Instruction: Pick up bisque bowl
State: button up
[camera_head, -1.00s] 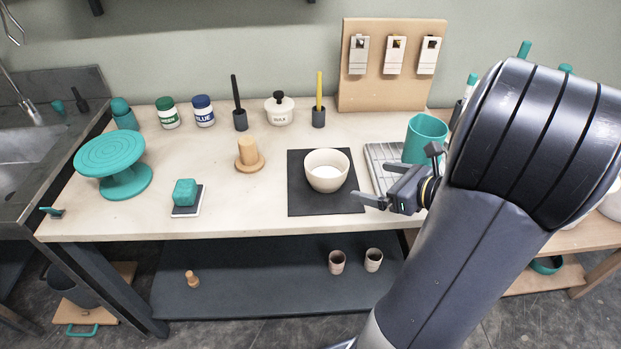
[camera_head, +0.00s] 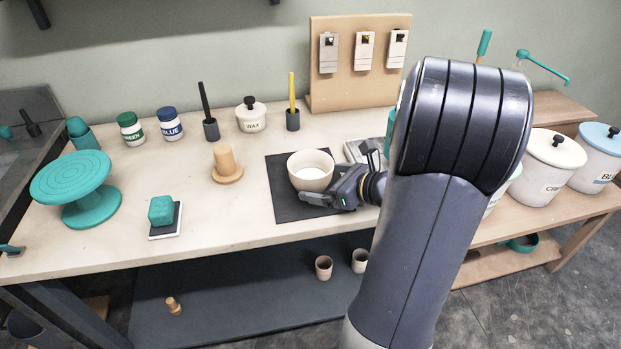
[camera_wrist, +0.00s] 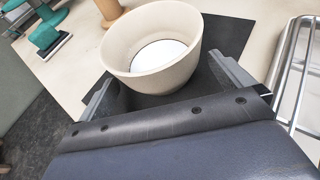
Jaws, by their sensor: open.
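The bisque bowl (camera_head: 311,168) is cream-coloured with a white inside bottom, and stands upright on a dark square mat (camera_head: 284,205) on the table. In the wrist view the bowl (camera_wrist: 128,77) is large and close, at the upper middle. My gripper (camera_head: 328,190) is open at the bowl's near right side in the head view. In the wrist view its two fingers (camera_wrist: 168,95) lie apart, one at the left and one at the right of the bowl's near side. I cannot tell whether either finger touches the bowl.
A wooden peg on a round base (camera_head: 226,166) stands left of the mat. A wire rack (camera_wrist: 299,75) lies close on the right. The wax jar (camera_head: 251,118) and brush holders stand behind.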

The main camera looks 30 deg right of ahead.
aim_at(311, 175)
jog(key=x, duration=0.3)
jog(key=shift+w, duration=0.1)
jog(key=c, duration=1)
jog(key=shift+r, duration=0.1)
